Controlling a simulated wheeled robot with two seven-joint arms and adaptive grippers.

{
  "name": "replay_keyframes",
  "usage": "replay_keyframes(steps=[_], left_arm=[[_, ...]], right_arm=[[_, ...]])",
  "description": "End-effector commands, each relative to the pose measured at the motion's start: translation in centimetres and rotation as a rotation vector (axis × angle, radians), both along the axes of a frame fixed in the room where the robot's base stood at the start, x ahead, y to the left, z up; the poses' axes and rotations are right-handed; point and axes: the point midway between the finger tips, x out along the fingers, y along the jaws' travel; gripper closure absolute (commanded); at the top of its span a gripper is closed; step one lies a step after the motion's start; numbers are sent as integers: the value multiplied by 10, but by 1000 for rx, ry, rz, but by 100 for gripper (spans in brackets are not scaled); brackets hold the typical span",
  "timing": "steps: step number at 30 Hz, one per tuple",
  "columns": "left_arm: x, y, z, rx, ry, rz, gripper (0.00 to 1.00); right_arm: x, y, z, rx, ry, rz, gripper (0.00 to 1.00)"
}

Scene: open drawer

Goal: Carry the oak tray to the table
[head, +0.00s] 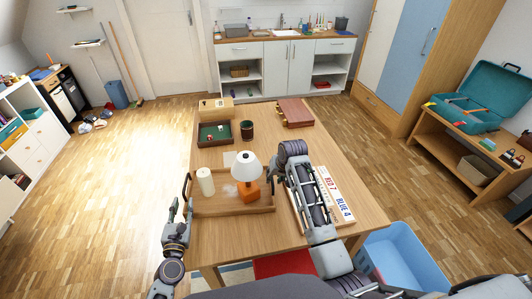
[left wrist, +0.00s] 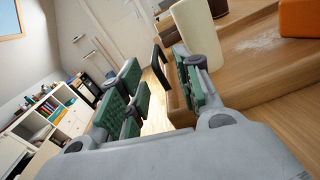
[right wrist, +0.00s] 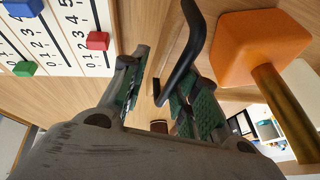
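The oak tray (head: 225,209) lies on the wooden table (head: 310,241), holding a cream candle (head: 205,181) and a white-shaded lamp with an orange base (head: 248,192). Its dark left handle (left wrist: 158,62) shows in the left wrist view between the finger lines of my left gripper (left wrist: 158,92), which is open. My right gripper (right wrist: 163,100) is open at the tray's right end. The black right handle (right wrist: 187,52) runs down between its fingers in the right wrist view. Neither gripper visibly closes on a handle. In the head view my right arm hides part of the tray's right end.
A counting board (head: 334,194) with coloured sliders lies right of my right gripper. A dark green-lined box (head: 214,141), a dark cup (head: 247,129) and a reddish-brown box (head: 294,113) stand farther back. A blue bin (head: 405,258) stands on the floor at front right.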

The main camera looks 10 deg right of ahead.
Motion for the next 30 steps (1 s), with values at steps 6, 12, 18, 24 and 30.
replay_keyframes(steps=[6,12,18,24,30], left_arm=[[-21,2,-1,1,1,-1,66],[-35,4,-1,-1,1,-1,66],[-40,4,0,0,0,0,66],[-40,4,0,0,0,0,66],[-40,4,0,0,0,0,66]], right_arm=[[0,0,0,0,0,0,69],[0,0,0,0,0,0,69],[0,0,0,0,0,0,69],[0,0,0,0,0,0,69],[0,0,1,0,-1,0,69]])
